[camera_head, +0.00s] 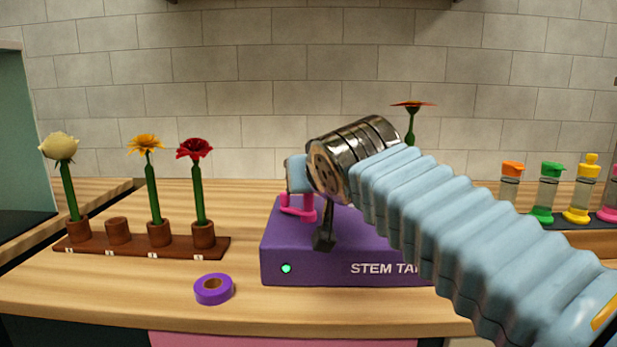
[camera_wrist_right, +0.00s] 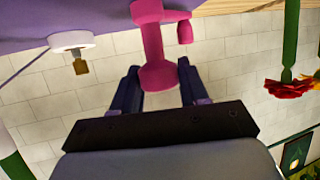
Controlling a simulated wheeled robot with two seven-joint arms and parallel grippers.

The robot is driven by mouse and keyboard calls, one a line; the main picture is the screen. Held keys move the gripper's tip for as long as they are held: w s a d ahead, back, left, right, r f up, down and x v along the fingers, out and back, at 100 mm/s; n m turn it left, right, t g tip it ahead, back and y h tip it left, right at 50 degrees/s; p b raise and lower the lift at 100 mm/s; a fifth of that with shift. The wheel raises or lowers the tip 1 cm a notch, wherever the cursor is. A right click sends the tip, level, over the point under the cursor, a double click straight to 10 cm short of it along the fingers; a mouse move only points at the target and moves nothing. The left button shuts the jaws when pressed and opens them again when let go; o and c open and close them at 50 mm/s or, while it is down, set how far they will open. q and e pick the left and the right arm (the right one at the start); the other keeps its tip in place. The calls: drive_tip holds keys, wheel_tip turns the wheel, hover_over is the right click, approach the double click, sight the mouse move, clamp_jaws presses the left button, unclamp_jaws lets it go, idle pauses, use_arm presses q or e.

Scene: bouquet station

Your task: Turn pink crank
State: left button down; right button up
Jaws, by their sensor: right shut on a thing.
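The pink crank (camera_head: 298,207) is on the left part of the purple stem-taping machine (camera_head: 330,262), which has a green light on its front. My right arm comes in from the right over the machine, and my right gripper (camera_head: 312,222) is at the crank. In the right wrist view the crank (camera_wrist_right: 152,40) reaches down between the two dark fingers of my right gripper (camera_wrist_right: 159,80), which are shut on its pink handle end. My arm hides much of the machine's right side. My left gripper is not in view.
A purple tape roll (camera_head: 214,289) lies left of the machine. A brown rack (camera_head: 125,246) holds white, yellow and red flowers and one empty cup. An orange-topped flower (camera_head: 412,108) stands upright behind my arm. Colored-top bottles (camera_head: 548,190) stand at the right.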

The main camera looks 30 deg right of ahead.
idle(0.3)
drive_tip(key=o, duration=1)
drive_tip(key=shift+s, duration=0.1)
drive_tip(key=b+v, duration=0.1)
drive_tip(key=v, duration=1.2)
drive_tip(key=shift+s+r, duration=0.15)
drive_tip(key=shift+s, duration=0.2)
